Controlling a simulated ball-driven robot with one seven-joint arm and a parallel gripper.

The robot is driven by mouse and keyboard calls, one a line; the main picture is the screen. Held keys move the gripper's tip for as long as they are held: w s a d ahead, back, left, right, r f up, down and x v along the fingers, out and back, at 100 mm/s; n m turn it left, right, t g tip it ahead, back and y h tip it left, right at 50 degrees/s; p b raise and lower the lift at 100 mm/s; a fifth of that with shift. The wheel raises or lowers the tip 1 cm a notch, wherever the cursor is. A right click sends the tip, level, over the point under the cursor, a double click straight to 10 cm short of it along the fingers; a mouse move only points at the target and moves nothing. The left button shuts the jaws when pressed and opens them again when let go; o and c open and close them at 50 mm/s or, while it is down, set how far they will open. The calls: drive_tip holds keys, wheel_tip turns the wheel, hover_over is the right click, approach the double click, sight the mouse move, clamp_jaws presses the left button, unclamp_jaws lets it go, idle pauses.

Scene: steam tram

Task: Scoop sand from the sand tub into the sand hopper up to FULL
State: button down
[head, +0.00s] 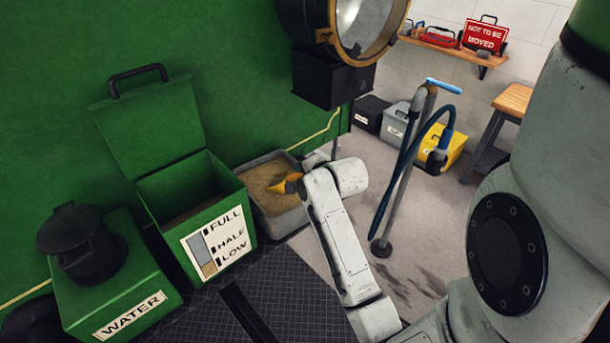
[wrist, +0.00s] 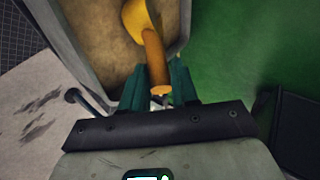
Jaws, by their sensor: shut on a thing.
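My gripper (wrist: 161,85) is shut on the handle of a yellow-orange scoop (wrist: 153,42). In the head view the scoop (head: 287,184) is over the grey sand tub (head: 284,225), low at the sand (head: 262,178); I cannot tell whether it touches the sand. My wrist hides part of the tub's right side. The green sand hopper (head: 226,240) stands left of the tub with its lid (head: 150,128) open. Its gauge (head: 208,252), marked FULL, HALF and LOW, shows brown only near the bottom, around LOW. The hopper's front wall hides most of its inside.
A green WATER box (head: 125,285) with a black filler cap stands left of the hopper. A large lamp (head: 350,40) hangs above the tub. A standpipe with a blue hose (head: 385,190) rises right of my forearm. Several boxes stand at the back wall.

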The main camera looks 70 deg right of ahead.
drive_tip(key=shift+f+t+b, duration=0.6)
drive_tip(key=shift+f+b, duration=0.15)
drive_tip(key=shift+b, duration=1.25)
drive_tip(key=shift+s+a+r+m+t+h, duration=0.1)
drive_tip(key=shift+s+r+m+t+h, duration=0.3)
drive_tip(key=shift+r+m+t+h, duration=0.25)
drive_tip(key=shift+s+a+r+m+t+h+b, duration=0.1)
drive_tip(key=shift+s+r+m+t+h+b, duration=0.15)
drive_tip(key=shift+s+r+t, duration=0.35)
drive_tip(key=shift+s+a+r+m+t+h+b, duration=0.15)
drive_tip(key=shift+r+t+b, duration=0.15)
drive_tip(key=shift+r, duration=0.65)
drive_tip(key=shift+s+d+r+m+t+h+b, duration=0.15)
drive_tip(key=shift+s+r+t+b, duration=0.25)
drive_tip(key=shift+r, duration=0.35)
drive_tip(key=shift+a, duration=0.1)
